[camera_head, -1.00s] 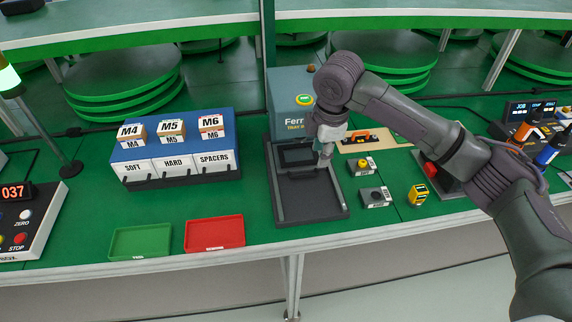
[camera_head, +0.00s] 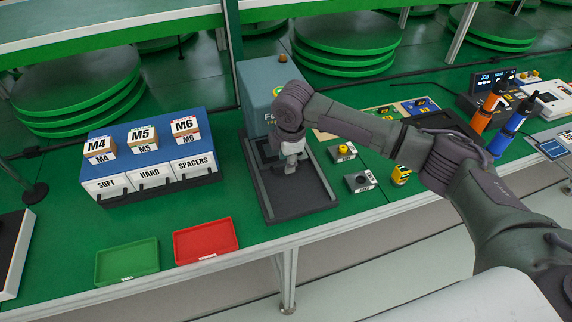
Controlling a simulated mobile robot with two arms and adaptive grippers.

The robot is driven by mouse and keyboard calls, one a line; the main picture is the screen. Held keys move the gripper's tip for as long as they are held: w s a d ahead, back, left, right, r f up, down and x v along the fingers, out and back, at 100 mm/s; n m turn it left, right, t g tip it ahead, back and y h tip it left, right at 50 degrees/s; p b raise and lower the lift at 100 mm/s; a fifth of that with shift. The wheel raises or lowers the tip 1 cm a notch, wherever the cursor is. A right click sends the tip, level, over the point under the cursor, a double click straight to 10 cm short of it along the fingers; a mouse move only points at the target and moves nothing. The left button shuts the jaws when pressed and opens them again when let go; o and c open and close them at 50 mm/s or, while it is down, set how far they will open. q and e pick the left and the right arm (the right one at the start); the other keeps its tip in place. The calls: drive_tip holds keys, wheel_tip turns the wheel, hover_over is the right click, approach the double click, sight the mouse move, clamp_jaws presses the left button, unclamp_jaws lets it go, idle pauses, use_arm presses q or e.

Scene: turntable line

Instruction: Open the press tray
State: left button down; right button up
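The press (camera_head: 258,88) is a grey-blue box at the back of the green bench. Its dark press tray (camera_head: 298,198) lies in front of it, with a raised rim and light side rails. My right gripper (camera_head: 290,168) points down over the back part of the tray, close to the press front. My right arm hides part of the press front and the tray's rear. The fingers are small and partly hidden, so I cannot tell whether they are open or touch the tray. My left gripper is out of view.
A blue rack (camera_head: 150,158) with labelled bins stands left of the press. A green tray (camera_head: 127,262) and a red tray (camera_head: 206,241) lie at the front edge. Right of the press tray are a yellow-button box (camera_head: 343,152), a black-button box (camera_head: 360,182) and a yellow device (camera_head: 401,175).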

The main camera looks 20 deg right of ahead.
drive_tip(key=shift+w+f, duration=0.15)
drive_tip(key=shift+f, duration=0.75)
drive_tip(key=shift+w+f, duration=0.15)
drive_tip(key=shift+f, duration=0.7)
clamp_jaws()
